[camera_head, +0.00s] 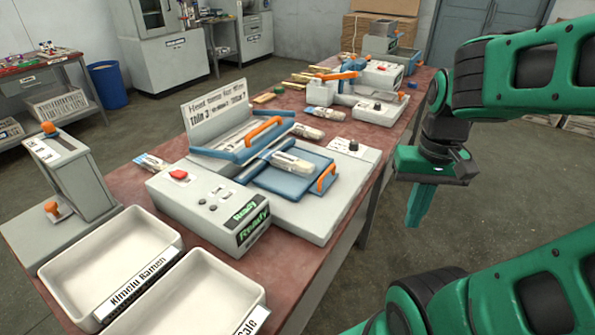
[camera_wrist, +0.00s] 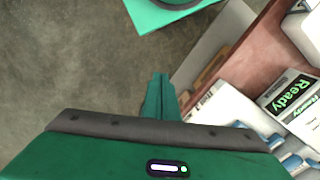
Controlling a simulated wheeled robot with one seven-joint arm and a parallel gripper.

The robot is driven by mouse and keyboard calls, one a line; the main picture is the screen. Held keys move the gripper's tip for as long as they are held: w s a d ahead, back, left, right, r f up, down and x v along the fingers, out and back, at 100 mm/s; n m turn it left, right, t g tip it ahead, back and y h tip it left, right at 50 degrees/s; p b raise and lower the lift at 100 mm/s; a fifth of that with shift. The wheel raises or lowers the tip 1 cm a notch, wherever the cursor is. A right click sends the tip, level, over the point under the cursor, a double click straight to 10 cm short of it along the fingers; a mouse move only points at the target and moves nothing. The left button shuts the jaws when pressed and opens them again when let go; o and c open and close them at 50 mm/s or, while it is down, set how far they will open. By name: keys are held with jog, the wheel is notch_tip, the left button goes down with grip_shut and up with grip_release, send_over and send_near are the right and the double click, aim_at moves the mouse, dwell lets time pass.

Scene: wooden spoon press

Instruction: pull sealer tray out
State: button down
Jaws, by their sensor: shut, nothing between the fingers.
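The sealer (camera_head: 307,212) is a white machine on the red-brown table, with a "Ready" display. Its blue tray (camera_head: 297,181) lies on the machine's base with an orange handle (camera_head: 325,178) at its right end. A wrapped packet (camera_head: 292,163) lies on the tray. A blue lid with an orange handle (camera_head: 263,130) stands tilted up behind the tray. My gripper (camera_head: 417,206) is shut and empty, pointing down beyond the table's right edge, apart from the tray handle. In the wrist view the gripper fingers (camera_wrist: 160,98) are together, with the sealer at the right.
White bins (camera_head: 137,237) stand at the table's front, one marked "Kimelu Ramen". A grey device (camera_head: 68,172) stands at the left. Another machine with an orange lever (camera_head: 352,84) stands farther back. Floor right of the table is mostly free.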

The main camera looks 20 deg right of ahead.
jog(key=c, duration=2.4)
grip_release()
jog(key=shift+c, duration=0.2)
jog(key=o, duration=0.6)
jog(key=shift+d+r, duration=0.1)
jog(key=shift+r, duration=0.55)
jog(key=m+t+y, duration=0.1)
jog(key=m+t, duration=0.1)
jog(key=m, duration=0.3)
send_near(329, 168)
jog(key=f, duration=0.5)
jog(key=w+a+f, duration=0.1)
jog(key=f, duration=0.1)
jog(key=shift+f, duration=0.2)
jog(key=shift+c, duration=0.7)
